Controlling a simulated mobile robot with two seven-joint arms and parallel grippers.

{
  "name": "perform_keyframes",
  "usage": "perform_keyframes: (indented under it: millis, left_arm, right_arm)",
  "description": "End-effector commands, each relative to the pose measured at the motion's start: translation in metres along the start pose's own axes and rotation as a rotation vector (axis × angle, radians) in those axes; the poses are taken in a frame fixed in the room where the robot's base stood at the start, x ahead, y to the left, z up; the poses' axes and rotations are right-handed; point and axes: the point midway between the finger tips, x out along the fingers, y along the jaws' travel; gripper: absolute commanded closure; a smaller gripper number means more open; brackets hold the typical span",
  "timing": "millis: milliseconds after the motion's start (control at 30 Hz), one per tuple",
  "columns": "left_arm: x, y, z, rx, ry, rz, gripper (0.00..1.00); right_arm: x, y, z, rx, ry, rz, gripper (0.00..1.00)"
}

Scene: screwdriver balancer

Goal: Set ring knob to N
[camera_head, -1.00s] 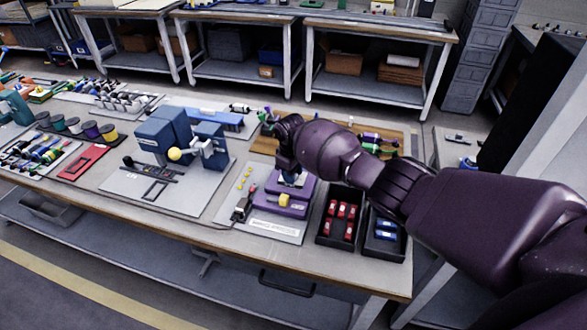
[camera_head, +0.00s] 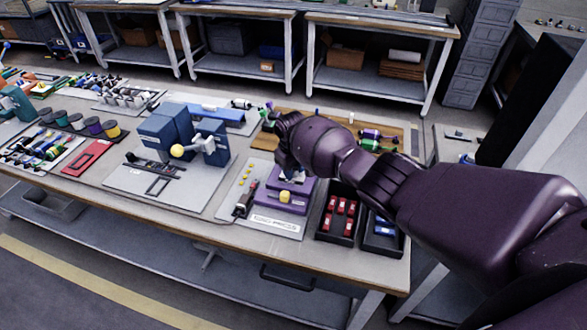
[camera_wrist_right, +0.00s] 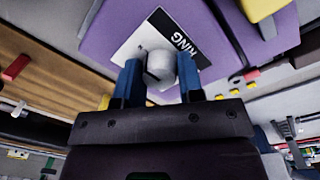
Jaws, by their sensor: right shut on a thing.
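The purple press (camera_head: 285,192) stands on a light board near the front right of the bench. In the right wrist view its purple housing (camera_wrist_right: 275,45) carries a white label reading "RING" and a round light grey ring knob (camera_wrist_right: 161,64). My right gripper (camera_wrist_right: 161,82) has its two blue fingers on either side of the knob and is shut on it. In the head view my right gripper (camera_head: 292,172) is at the top of the press, mostly hidden by my arm. The knob's pointer and any N mark cannot be made out. My left gripper does not show.
A black bin with red parts (camera_head: 323,233) and a black bin with blue parts (camera_head: 370,242) stand right of the press. A wooden tray (camera_head: 262,141) lies behind the press.

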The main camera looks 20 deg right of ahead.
Motion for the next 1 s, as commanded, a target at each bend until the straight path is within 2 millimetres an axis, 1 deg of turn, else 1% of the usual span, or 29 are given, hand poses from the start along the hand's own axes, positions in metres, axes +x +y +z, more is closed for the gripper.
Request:
perform_keyframes:
  millis: [33, 67, 200, 233, 500, 633, 800, 1000]
  left_arm:
    - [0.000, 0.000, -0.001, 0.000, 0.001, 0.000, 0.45]
    - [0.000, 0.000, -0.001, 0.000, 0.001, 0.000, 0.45]
    - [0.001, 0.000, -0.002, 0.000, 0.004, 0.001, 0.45]
    - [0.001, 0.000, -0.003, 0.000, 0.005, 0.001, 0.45]
    - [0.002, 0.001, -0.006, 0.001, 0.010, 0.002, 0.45]
    - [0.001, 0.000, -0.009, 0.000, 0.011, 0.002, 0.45]
    - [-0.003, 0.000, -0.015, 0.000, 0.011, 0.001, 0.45]
    - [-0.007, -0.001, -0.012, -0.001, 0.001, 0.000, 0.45]
  right_arm:
    - [0.001, 0.000, 0.000, 0.001, -0.001, -0.001, 0.89]
    - [0.001, 0.000, 0.000, 0.001, -0.001, -0.001, 0.63]
    - [0.000, 0.000, 0.000, 0.001, 0.000, -0.001, 0.42]
    - [0.000, 0.000, 0.000, 0.001, 0.000, -0.001, 0.39]
    - [-0.001, 0.000, 0.000, 0.000, 0.000, -0.001, 0.39]
    - [-0.009, 0.000, 0.000, 0.000, 0.001, -0.001, 0.39]
    - [-0.034, 0.001, 0.000, 0.001, 0.003, 0.000, 0.39]
    - [-0.070, 0.001, 0.000, 0.000, 0.003, 0.000, 0.39]
